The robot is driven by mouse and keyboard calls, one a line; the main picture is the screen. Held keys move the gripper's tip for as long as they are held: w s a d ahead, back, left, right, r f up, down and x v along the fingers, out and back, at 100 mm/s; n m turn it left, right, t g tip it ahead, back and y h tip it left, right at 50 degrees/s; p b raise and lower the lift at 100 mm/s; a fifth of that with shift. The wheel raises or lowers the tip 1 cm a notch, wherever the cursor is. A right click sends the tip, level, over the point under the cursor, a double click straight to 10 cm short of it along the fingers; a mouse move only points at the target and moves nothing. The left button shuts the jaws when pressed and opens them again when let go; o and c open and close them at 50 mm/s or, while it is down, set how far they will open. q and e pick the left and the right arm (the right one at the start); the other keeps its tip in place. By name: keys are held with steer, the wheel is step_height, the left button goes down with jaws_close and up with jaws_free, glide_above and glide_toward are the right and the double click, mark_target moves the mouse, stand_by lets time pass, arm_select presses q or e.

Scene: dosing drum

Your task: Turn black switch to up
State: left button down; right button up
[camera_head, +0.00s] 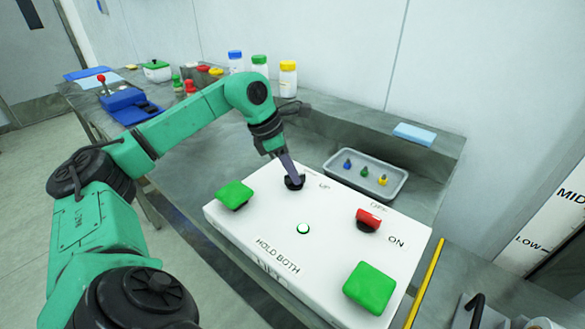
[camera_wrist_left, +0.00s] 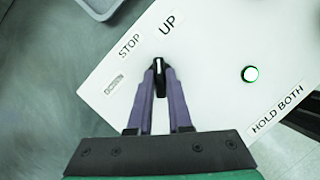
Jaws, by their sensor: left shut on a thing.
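The black switch (camera_head: 294,183) is a small knob on the white control panel (camera_head: 330,215). My left gripper (camera_head: 289,172) comes down onto it from above. In the left wrist view, the purple fingers (camera_wrist_left: 159,72) are shut on the sides of the black switch (camera_wrist_left: 159,66). A white mark on the knob's end points up the picture, roughly toward the UP label (camera_wrist_left: 171,24). The STOP label (camera_wrist_left: 130,46) lies to the left of that. A third label (camera_wrist_left: 115,84), too faint to read, is left of the knob. My right gripper is not in view.
The panel carries two green buttons (camera_head: 235,194) (camera_head: 370,287), a red switch (camera_head: 368,217) beside ON, and a lit green lamp (camera_head: 303,229). A grey tray (camera_head: 340,158) with small coloured parts sits behind it. Bottles (camera_head: 288,78) stand farther back. A yellow stick (camera_head: 429,280) lies right.

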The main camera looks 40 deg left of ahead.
arm_select(q)
steer(key=shift+m, duration=0.6)
steer(key=c, duration=0.8)
jaws_free()
steer(key=shift+c, duration=0.2)
steer(key=p+v, duration=0.3)
steer(key=v, duration=1.1)
steer(key=shift+w+a+r+p, duration=0.2)
steer(key=shift+a+r+p, duration=0.1)
steer(key=shift+p, duration=0.05)
